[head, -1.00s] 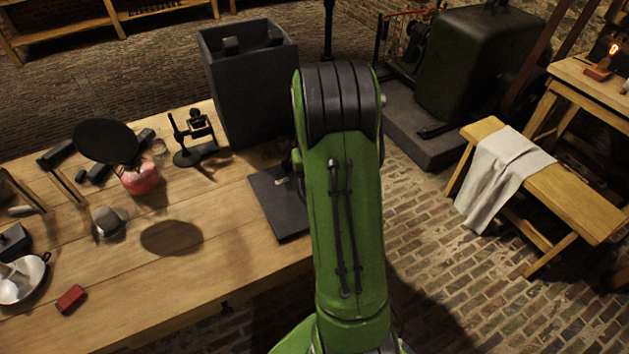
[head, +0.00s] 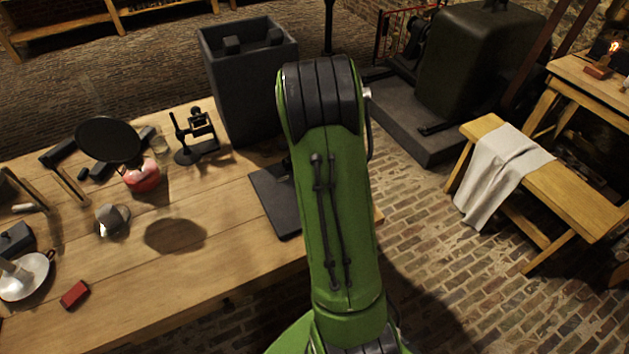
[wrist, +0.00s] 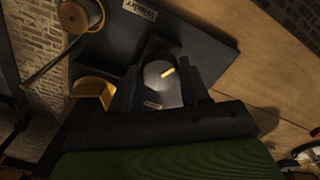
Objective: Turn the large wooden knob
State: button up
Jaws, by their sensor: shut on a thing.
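In the wrist view, a round knob (wrist: 160,82) with a pale grey face and a short yellow mark sits on a dark board (wrist: 207,42). The mark points to the upper right of the picture. My gripper (wrist: 160,88) is shut on this knob, with one dark finger on each side of it. The wood of the knob is hard to make out in the dim light. In the head view, the board (head: 274,203) lies at the right end of the bench; my arm hides the knob and my gripper there.
A tall dark box (head: 245,85) stands behind the board on the bench (head: 215,265). A small black stand (head: 196,138) is left of it.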

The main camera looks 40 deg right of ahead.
jog(key=shift+n, duration=1)
jog(key=o, duration=1.1)
jog(key=shift+c, duration=0.2)
notch_tip(320, 180, up, 16)
jog(key=p, duration=0.4)
jog(key=shift+f, duration=0.15)
